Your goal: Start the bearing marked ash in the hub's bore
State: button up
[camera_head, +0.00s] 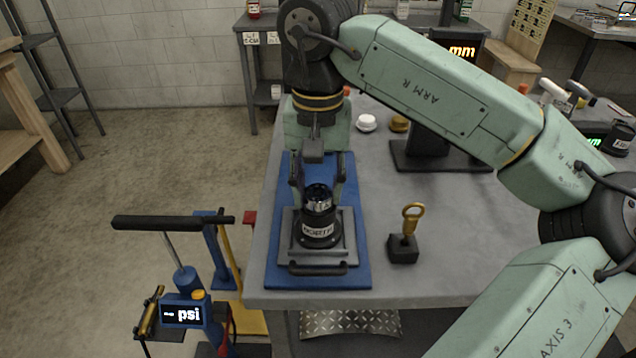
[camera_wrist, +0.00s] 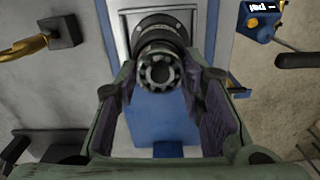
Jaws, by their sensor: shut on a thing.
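The hub (camera_head: 320,236) is a dark round housing with a white label that seems to read NORTH. It stands upright in a grey square fixture (camera_head: 291,251). The bearing (camera_head: 318,193), a dark shiny ring with a small pale label too small to read, is right over the hub's top. My gripper (camera_head: 318,184) points down and is shut on it, one finger at each side. In the wrist view the bearing (camera_wrist: 160,70) shows its end face between the fingertips, with the hub (camera_wrist: 162,30) behind it. The bore is hidden, so I cannot tell whether the bearing has entered it.
The fixture sits on a blue mat (camera_head: 352,270) near the table's front left. A black block with a gold eye-shaped piece (camera_head: 411,218) stands to the right. White and gold round parts (camera_head: 366,123) lie farther back. A blue pump with a psi display (camera_head: 182,311) stands left of the table.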

aim_at(318, 192)
jog(key=shift+f, duration=0.4)
jog(key=o, duration=1.3)
notch_tip(318, 192, up, 12)
jog(key=shift+r, duration=0.1)
jog(key=shift+s, duration=0.1)
